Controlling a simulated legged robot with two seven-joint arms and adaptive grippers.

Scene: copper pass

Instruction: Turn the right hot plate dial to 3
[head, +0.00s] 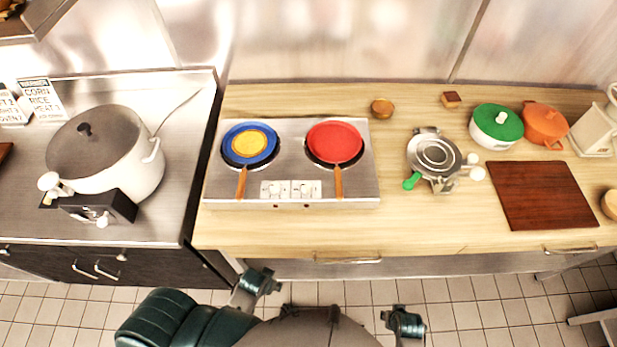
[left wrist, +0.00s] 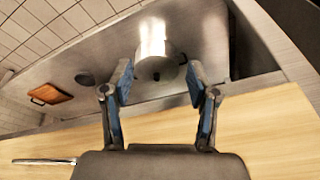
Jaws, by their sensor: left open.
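The steel hot plate (head: 215,184) sits on the wooden counter in the head view. Its front panel has a left dial (head: 276,189) and a right dial (head: 305,189); their exact settings are too small to read. A red pan (head: 334,141) is on the right burner, its wooden handle pointing forward just right of the right dial. My left gripper (head: 262,281) is in front of the counter edge, apart from the dials. In the left wrist view my left gripper (left wrist: 160,88) is open and empty. My right gripper (head: 404,322) is low at the right, away from the counter; its opening is unclear.
A blue pan (head: 231,140) with yellow inside is on the left burner, its handle left of the left dial. A large pot (head: 120,172) stands on the left stove. A steel appliance (head: 434,156) and a brown board (head: 545,195) are at right. The counter front is clear.

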